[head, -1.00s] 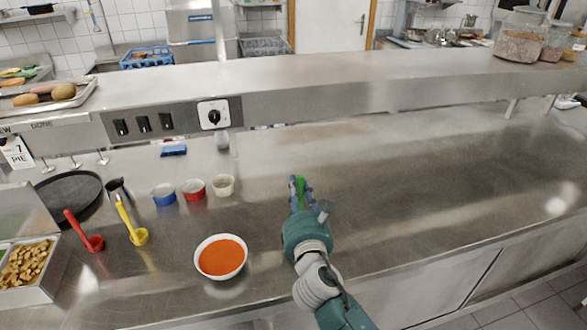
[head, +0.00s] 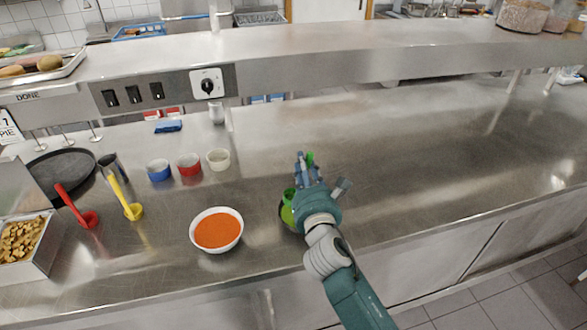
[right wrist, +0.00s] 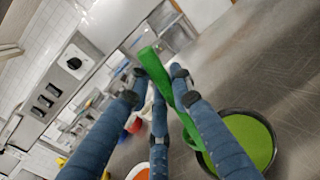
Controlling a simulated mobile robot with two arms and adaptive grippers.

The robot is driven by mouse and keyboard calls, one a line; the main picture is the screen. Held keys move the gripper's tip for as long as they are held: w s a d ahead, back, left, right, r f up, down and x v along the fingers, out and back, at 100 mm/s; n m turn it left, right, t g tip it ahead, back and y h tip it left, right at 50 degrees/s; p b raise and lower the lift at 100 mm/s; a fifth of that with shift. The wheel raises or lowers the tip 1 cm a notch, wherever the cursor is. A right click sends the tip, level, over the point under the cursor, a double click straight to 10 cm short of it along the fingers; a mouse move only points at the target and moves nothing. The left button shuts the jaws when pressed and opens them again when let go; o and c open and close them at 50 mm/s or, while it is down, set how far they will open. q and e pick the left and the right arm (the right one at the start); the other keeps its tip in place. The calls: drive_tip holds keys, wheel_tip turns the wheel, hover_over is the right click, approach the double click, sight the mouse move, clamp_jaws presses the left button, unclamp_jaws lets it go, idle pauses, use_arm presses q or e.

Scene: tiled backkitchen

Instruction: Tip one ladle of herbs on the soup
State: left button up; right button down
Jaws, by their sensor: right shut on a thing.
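My right gripper (head: 306,168) is shut on the green ladle (head: 310,158), and its handle sticks out between the fingers. In the right wrist view the green ladle (right wrist: 160,75) runs slanting between the fingers towards a dark-rimmed bowl of green contents (right wrist: 247,140); where its cup ends I cannot tell. In the head view that bowl (head: 287,216) is partly hidden behind my right wrist. The white bowl of orange soup (head: 217,230) stands to its left on the counter. My left gripper is not in view.
A red ladle (head: 75,207) and a yellow ladle (head: 126,198) stand at the left. Small blue (head: 158,170), red (head: 189,164) and white (head: 218,160) pots are behind the soup. A steel shelf (head: 330,65) spans the back. The counter's right side is clear.

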drive_tip(key=w+d+f+m+b, duration=0.2)
drive_tip(key=d+f+m+b, duration=0.9)
drive_tip(key=d+m, duration=0.1)
drive_tip(key=s+a+r+n+p, duration=0.2)
drive_tip(key=a+r+n+p, duration=1.2)
drive_tip(key=a+r+p, duration=0.1)
drive_tip(key=shift+s+a+r+n, duration=0.25)
drive_tip(key=shift+s+r+n, duration=0.1)
drive_tip(key=shift+r, duration=0.1)
idle(0.4)
idle(0.4)
